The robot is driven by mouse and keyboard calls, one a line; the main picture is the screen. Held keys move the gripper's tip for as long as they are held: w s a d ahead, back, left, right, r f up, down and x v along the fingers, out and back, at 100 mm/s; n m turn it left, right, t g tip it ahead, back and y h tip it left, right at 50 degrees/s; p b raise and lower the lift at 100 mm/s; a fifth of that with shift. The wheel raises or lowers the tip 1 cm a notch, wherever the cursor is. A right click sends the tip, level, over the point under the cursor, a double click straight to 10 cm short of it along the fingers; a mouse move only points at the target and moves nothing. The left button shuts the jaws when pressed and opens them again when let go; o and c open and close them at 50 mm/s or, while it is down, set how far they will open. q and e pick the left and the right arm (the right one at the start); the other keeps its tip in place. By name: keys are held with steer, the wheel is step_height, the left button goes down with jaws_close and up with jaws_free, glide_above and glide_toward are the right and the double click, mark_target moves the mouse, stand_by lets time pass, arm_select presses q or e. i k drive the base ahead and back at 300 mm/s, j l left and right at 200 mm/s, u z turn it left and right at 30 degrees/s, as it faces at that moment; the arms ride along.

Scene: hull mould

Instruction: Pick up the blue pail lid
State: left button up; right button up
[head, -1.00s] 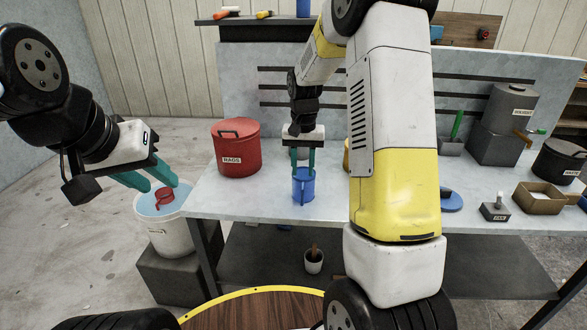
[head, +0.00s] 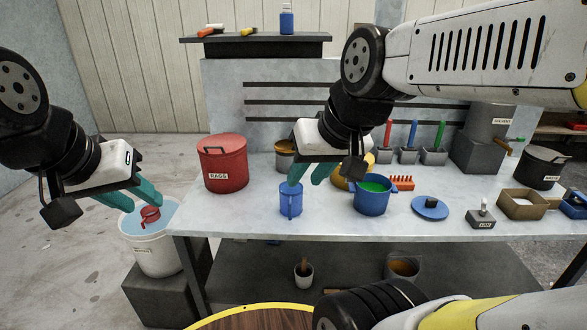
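The blue pail lid (head: 430,208), a flat disc with a dark knob, lies on the bench to the right of the blue pail (head: 371,201), whose open top shows green contents. My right gripper (head: 305,182) is open and empty above the bench, left of the pail and well away from the lid.
A red rags bin (head: 223,168) stands at the bench's left end. A stamp-like block (head: 481,217) and a cardboard box (head: 521,205) lie right of the lid. The bench front before the lid is clear.

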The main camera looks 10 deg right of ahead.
mark_target(428, 207)
steer(key=z, duration=1.7)
